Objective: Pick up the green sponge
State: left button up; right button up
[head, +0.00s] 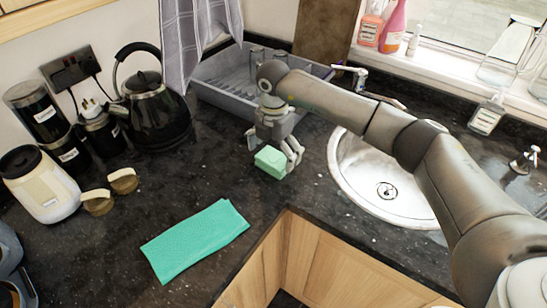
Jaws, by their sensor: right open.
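The green sponge (269,161) is a small pale green block near the middle of the head view, at the dark counter between the dish rack and the sink. My right gripper (275,158) comes in from the right and points down over the sponge. Its fingers are open, one at the left of the sponge and others at its right. I cannot tell whether they touch it. The gripper covers part of the sponge's far side. My left gripper is not in view.
A teal cloth (195,240) lies flat on the counter in front. A black kettle (155,110), canisters (45,185) and two small lidded-looking items stand at left. A grey dish rack (225,85) is behind; the round sink (365,185) is at right. The counter's inner edge is close in front.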

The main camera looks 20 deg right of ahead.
jog(key=shift+s+f, duration=0.1)
jog(key=shift+f, duration=0.9)
jog(key=c, duration=0.9)
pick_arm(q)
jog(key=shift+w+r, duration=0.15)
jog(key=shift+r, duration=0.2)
pick_arm(e)
jog(key=shift+o, duration=0.2)
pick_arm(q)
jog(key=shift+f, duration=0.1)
